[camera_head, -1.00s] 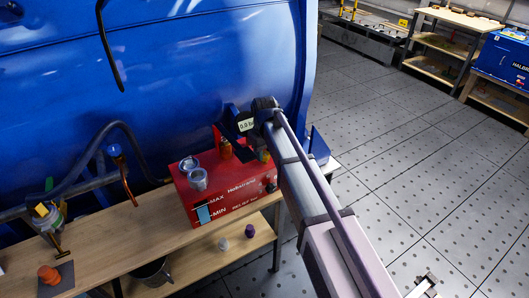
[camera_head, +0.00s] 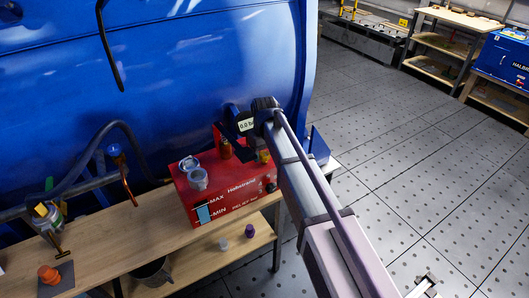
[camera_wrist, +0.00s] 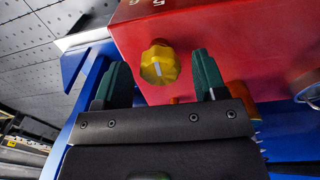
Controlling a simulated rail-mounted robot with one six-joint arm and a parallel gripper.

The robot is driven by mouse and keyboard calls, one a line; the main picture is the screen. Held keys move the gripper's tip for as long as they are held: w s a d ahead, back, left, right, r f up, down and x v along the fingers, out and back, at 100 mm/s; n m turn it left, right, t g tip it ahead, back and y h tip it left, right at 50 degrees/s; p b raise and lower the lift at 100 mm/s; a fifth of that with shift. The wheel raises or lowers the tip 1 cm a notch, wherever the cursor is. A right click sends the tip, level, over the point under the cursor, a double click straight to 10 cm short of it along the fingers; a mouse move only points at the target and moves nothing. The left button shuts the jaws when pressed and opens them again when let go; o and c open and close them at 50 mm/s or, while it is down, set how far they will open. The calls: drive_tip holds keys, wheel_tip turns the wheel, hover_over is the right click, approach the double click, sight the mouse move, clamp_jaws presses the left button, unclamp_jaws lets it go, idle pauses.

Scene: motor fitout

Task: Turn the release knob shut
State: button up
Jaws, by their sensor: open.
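A yellow fluted knob (camera_wrist: 158,62) with a pale pointer line sits on the red box (camera_wrist: 215,25) in the wrist view. My gripper (camera_wrist: 159,64) is open, with one green-dark finger on each side of the knob. There is a visible gap on both sides, and I cannot tell whether the fingertips reach fully around it. In the head view the red box (camera_head: 225,192), marked MAX and MIN, stands on a wooden bench. A yellow piece (camera_head: 263,156) shows on it beside my arm. My fingers are largely hidden there by my wrist.
A small display (camera_head: 246,125) reads 0.0. The large blue tank (camera_head: 200,60) is close behind. A black knob (camera_head: 270,188) sits at the box's right end. Tiled floor lies open at right.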

sight(265, 153)
drive_tip(key=shift+r, duration=0.1)
wheel_tip(265, 153, up, 11)
drive_tip(key=p, duration=1.1)
drive_tip(key=shift+f, duration=0.2)
drive_tip(key=s+d+m, duration=0.6)
drive_tip(key=s+d, duration=1.4)
drive_tip(key=s, duration=0.3)
